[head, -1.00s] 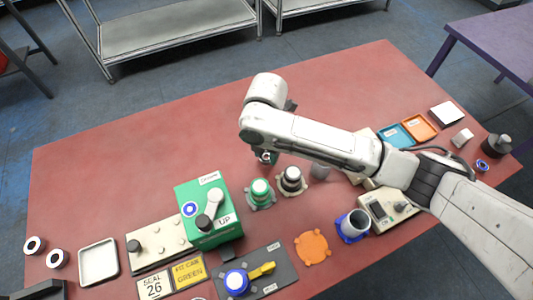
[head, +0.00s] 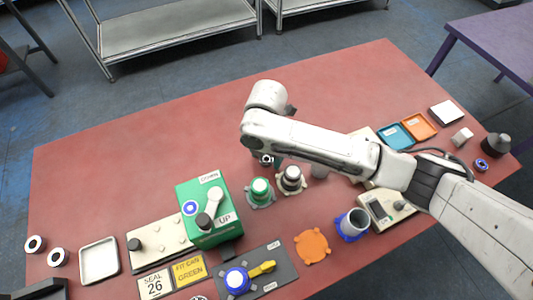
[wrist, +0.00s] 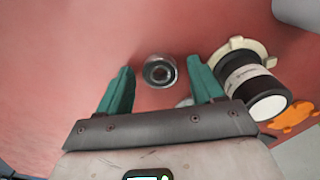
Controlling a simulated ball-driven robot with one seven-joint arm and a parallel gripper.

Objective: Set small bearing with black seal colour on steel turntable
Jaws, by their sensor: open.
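A small ring-shaped bearing (wrist: 160,71) with a steel rim and a dark inside stands on the red table, between and just beyond my fingertips in the wrist view. In the head view it (head: 266,160) is partly hidden under my arm. My gripper (wrist: 159,67) is open, with a teal finger on either side of the bearing and a gap to each. It holds nothing. I cannot tell for sure which thing is the steel turntable.
A black cylinder with a white top (head: 292,175) stands close right of my gripper, beside a green one (head: 260,188). A green box (head: 208,212) stands front left. Two ring parts (head: 35,244) lie far left by a pale tray (head: 99,261). The table's back left is clear.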

